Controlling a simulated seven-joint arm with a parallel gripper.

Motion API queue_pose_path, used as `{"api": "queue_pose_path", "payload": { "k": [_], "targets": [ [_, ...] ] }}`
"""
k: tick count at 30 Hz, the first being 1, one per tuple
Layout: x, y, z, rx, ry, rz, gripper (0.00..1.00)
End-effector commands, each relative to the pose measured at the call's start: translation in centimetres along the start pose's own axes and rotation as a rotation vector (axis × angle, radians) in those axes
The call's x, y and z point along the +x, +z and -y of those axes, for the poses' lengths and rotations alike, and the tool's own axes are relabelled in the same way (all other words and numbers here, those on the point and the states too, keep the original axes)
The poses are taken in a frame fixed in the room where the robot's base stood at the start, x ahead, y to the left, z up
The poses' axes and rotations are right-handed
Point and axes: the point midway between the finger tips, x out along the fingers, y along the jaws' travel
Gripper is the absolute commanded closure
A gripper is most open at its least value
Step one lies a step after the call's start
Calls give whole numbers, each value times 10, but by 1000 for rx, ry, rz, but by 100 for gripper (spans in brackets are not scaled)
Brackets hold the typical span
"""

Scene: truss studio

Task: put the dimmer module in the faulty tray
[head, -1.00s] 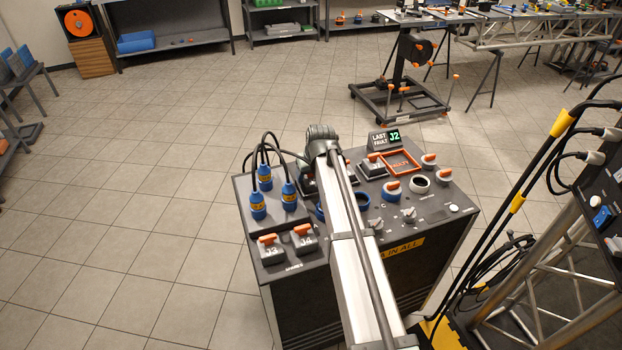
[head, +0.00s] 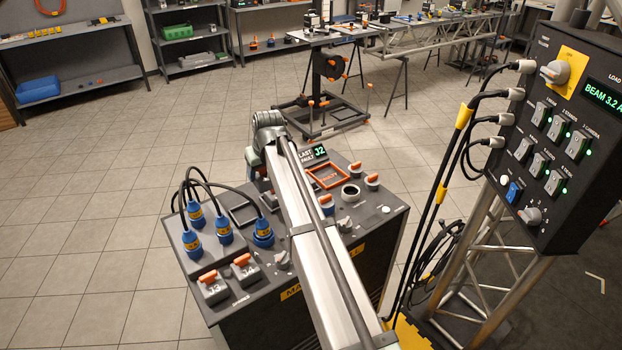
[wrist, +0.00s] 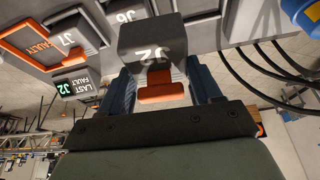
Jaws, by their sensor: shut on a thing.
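The dimmer module marked J2 (wrist: 150,45) is a dark grey block with an orange handle, seen close up in the wrist view. My gripper (wrist: 162,88) is shut on it, with blue finger pads on either side. In the head view my arm hides the gripper's jaws and the module. The faulty tray (head: 310,184) is an orange-rimmed square marked FAULTY on the console top. It also shows at the upper left of the wrist view (wrist: 14,32), apart from the held module. A small display (head: 313,153) beside it reads LAST FAULT J2.
Two spare modules (head: 212,287) sit at the console's front left, near blue cable plugs (head: 223,231). A black square frame (head: 242,215) is empty. A tall control panel (head: 560,130) stands right.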

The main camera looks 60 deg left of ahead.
Motion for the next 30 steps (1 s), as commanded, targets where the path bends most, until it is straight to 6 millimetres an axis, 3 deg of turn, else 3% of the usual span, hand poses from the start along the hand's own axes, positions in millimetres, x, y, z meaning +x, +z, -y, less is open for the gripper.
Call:
{"api": "queue_pose_path", "payload": {
  "k": [1,9,16,18,24,30],
  "targets": [
    [0,2,-25,25,10,1,78],
    [0,4,-145,136,57,7,78],
    [3,-6,-229,209,94,10,78],
    [5,-13,-246,226,102,10,78],
    [11,-36,-257,252,114,5,78],
    [18,-33,-258,290,120,-2,78]
  ]
}}
